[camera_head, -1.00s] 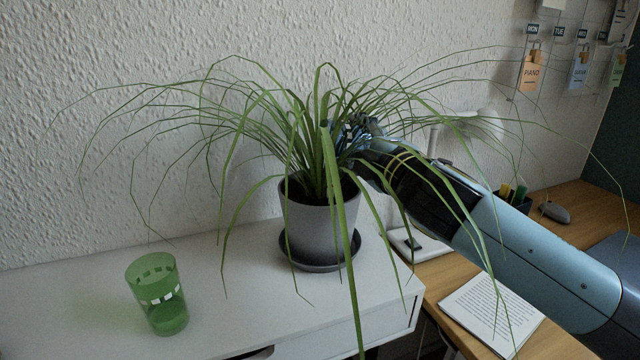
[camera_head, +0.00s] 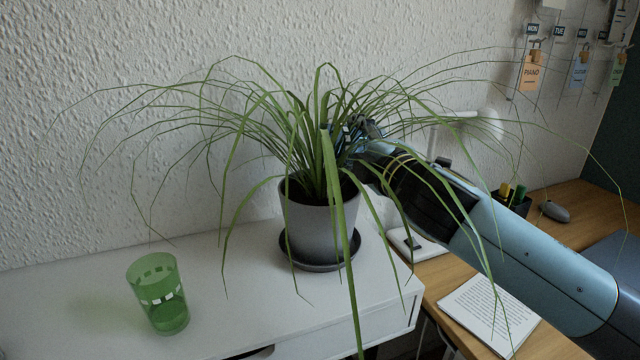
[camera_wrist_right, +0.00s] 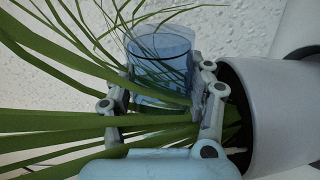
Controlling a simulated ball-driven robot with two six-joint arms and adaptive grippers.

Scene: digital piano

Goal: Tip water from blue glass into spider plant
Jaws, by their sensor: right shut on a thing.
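The spider plant (camera_head: 318,215) stands in a grey pot on a dark saucer on the white cabinet, its long leaves spreading to all sides. My right gripper (camera_head: 352,138) is among the leaves, above the right side of the pot, partly hidden by them. In the right wrist view my right gripper (camera_wrist_right: 160,100) is shut on the blue glass (camera_wrist_right: 160,62), with leaves crossing around it and the pot rim close on the right. In the head view the glass is mostly hidden; its exact tilt and any water flow cannot be told. My left gripper is not in view.
A green glass (camera_head: 158,294) stands on the white cabinet (camera_head: 230,315) at the left front. A book (camera_head: 487,312) lies on the wooden desk, with a pen holder (camera_head: 512,199) and a mouse (camera_head: 554,211) farther back. The textured wall is close behind the plant.

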